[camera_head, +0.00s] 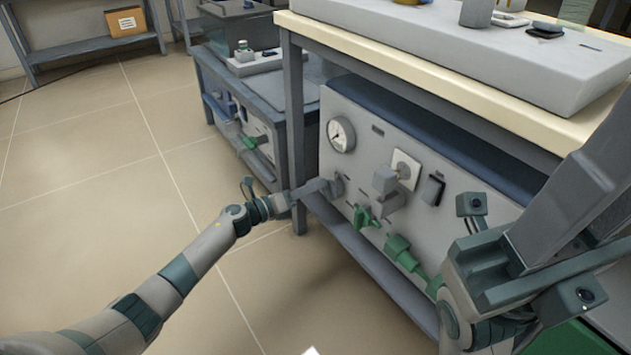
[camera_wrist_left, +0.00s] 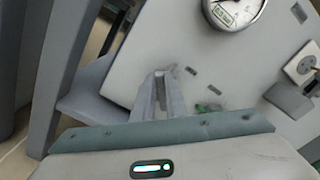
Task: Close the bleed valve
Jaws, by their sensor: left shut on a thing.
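A grey equipment panel (camera_head: 330,115) is under the bench, with a round gauge (camera_head: 341,135) at its upper left. My left gripper (camera_head: 332,187) reaches the panel below the gauge and is shut on a small grey valve part (camera_head: 338,183). The fingers largely hide that part. In the left wrist view my left gripper's fingers (camera_wrist_left: 162,92) lie close together against the panel, with the gauge (camera_wrist_left: 234,9) above right. My right gripper (camera_head: 530,235) is near the panel's right side; its jaws are not clear.
Right of the left gripper are a grey plug block (camera_head: 386,180), a black switch (camera_head: 433,189), a green valve handle (camera_head: 364,216) and a green fitting (camera_head: 402,252). A bench leg (camera_head: 294,130) stands close to my left gripper. Open tiled floor (camera_head: 110,200) lies at left.

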